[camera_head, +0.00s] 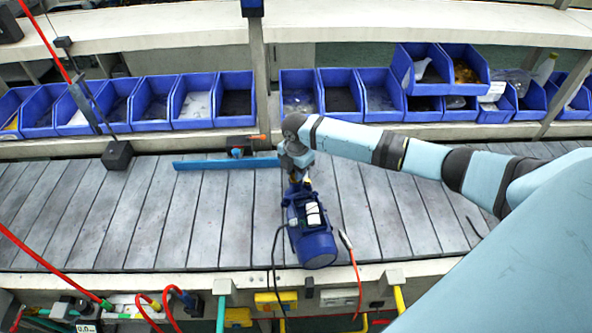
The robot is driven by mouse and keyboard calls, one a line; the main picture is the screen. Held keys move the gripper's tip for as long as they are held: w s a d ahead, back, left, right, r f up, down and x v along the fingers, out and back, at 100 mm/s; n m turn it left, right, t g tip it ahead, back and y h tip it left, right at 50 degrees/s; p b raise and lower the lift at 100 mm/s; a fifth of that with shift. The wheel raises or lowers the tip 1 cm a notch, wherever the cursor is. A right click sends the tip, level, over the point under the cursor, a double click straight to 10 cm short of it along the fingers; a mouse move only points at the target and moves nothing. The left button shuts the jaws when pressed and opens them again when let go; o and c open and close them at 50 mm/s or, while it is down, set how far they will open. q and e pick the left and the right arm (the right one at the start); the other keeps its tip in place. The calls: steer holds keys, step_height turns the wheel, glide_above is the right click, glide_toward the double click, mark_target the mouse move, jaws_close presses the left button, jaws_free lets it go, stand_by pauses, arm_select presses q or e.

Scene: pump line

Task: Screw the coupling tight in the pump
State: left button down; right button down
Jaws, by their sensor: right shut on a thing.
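The pump (314,246) is a dark blue motor-like body with a white label on top. It lies on the grey slatted conveyor near the middle of the view, its round end toward me. My right arm reaches in from the right. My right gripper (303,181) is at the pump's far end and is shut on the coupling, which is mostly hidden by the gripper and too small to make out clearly. I cannot tell how deep the coupling sits in the pump. My left gripper is not in view.
A blue flat bar (215,163) lies on the far side of the conveyor (95,215). A black block (117,155) hangs at the left. Blue bins (192,101) line the back shelf. A black and a red cable run beside the pump. The conveyor's left part is clear.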

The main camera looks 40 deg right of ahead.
steer(key=m, duration=0.3)
steer(key=c, duration=1)
jaws_free()
steer(key=shift+c, duration=0.2)
steer(key=shift+n, duration=1.5)
